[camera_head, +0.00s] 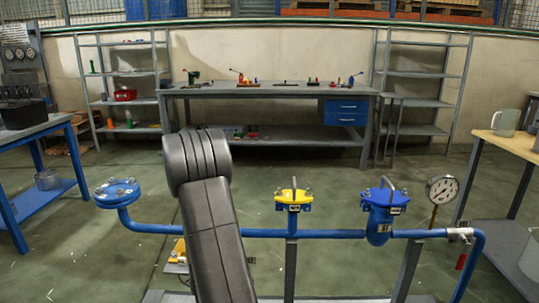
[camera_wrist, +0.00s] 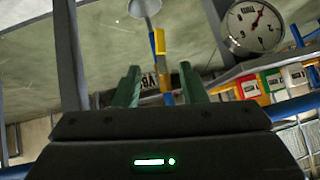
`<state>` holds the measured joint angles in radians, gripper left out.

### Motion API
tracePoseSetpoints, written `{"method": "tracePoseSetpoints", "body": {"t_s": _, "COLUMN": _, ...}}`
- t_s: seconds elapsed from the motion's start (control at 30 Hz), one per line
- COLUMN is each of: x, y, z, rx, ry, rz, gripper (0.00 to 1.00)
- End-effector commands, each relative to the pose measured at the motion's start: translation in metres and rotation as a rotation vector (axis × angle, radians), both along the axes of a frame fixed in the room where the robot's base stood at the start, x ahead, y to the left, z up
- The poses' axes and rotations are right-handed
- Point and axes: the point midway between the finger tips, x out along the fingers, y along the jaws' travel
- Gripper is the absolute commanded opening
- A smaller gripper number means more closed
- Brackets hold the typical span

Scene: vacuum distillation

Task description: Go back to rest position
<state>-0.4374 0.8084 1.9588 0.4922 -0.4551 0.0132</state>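My gripper (camera_wrist: 163,85) shows at the bottom middle of the wrist view. Its two green fingers stand apart, and I see nothing gripped between them. A yellow and blue upright part (camera_wrist: 160,60) shows beyond the fingers; its distance is hard to tell. The gripper itself is not seen in the head view, where a dark link of my arm rises in front of the blue pipe (camera_head: 330,233). A round pressure gauge (camera_head: 441,189) stands at the pipe's right end; a gauge also shows upside down at the top right of the wrist view (camera_wrist: 255,26).
The pipe carries a blue flange (camera_head: 118,192), a yellow-topped valve (camera_head: 293,199) and a blue-topped valve (camera_head: 383,199). A workbench (camera_head: 275,90) stands at the back between shelves. A blue table (camera_head: 40,130) is left, a wooden-topped table (camera_head: 512,144) right.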

Motion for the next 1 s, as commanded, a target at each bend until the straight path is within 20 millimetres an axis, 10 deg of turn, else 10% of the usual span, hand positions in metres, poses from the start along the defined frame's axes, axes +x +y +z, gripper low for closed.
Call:
{"method": "tracePoseSetpoints", "body": {"t_s": 0.73, "x": 0.094, "y": 0.014, "z": -0.095, "rx": 0.000, "ry": 0.001, "rz": 0.000, "gripper": 0.38}}
{"method": "tracePoseSetpoints", "body": {"t_s": 1.0, "x": 0.091, "y": 0.017, "z": -0.092, "rx": 0.083, "ry": -0.001, "rz": 0.001, "gripper": 0.38}}
